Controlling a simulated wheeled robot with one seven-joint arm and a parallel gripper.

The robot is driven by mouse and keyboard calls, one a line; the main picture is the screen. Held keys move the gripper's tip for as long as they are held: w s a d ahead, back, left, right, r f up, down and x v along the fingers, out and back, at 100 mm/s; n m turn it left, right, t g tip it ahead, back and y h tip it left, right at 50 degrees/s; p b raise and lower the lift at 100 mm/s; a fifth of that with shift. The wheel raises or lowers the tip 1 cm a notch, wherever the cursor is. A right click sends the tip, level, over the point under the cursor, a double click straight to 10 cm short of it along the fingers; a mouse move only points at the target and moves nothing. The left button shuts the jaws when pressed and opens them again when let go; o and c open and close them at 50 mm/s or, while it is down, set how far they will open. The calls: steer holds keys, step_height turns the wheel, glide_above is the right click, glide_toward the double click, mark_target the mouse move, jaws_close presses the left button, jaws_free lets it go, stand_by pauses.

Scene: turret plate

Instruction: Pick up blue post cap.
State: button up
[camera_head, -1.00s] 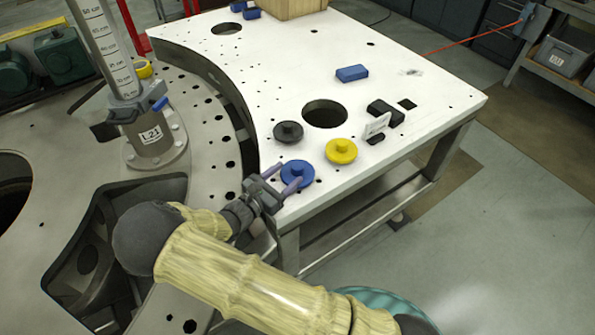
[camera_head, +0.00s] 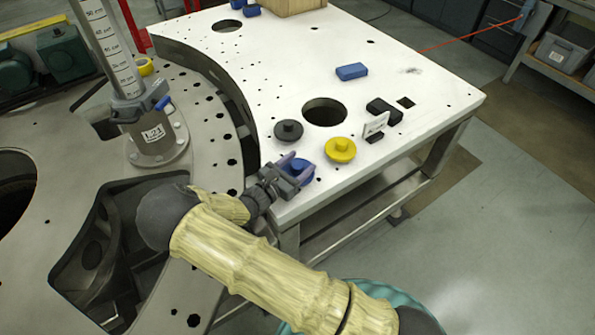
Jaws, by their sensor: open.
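The blue post cap (camera_head: 299,168) is a round disc with a raised knob, lying on the white table plate (camera_head: 420,85) near its front left corner. My gripper (camera_head: 296,166) is open at the blue cap, with its fingers reaching over the cap and around its knob. The gripper body hides part of the cap's near left side. I cannot tell whether the fingers touch the knob.
A yellow cap (camera_head: 340,150) lies close to the right, and a black cap (camera_head: 289,130) lies just behind. A round hole (camera_head: 324,112), a small white sign (camera_head: 375,125) and a black block (camera_head: 384,110) are farther back. A blue block (camera_head: 351,72) lies beyond.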

mark_target(298, 164)
steer(key=c, duration=1.2)
step_height(298, 164, up, 10)
steer(key=shift+b, duration=1)
